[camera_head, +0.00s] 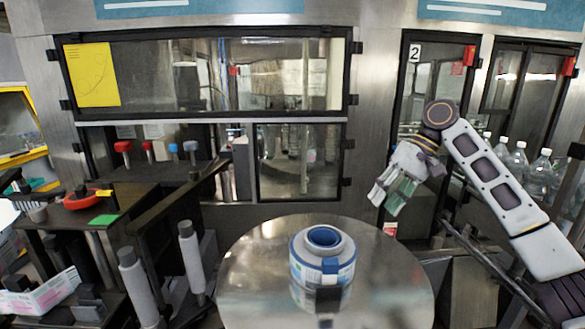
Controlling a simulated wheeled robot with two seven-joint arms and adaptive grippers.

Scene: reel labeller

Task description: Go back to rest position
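My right gripper (385,202) is raised at the right of centre, in front of the machine and above the right edge of the round metal table (390,275). Its pale fingers point down and to the left, stand apart and hold nothing that I can see. A white and blue label reel (323,262) sits on the round table, below and to the left of the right gripper and clear of it. My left gripper does not show.
Bottles (540,172) stand behind my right arm. At left is a dark bench with a red ring (88,200), a green pad (104,220) and a carton (40,294). Grey rollers (191,258) stand left of the table. Machine doors (210,75) close off the back.

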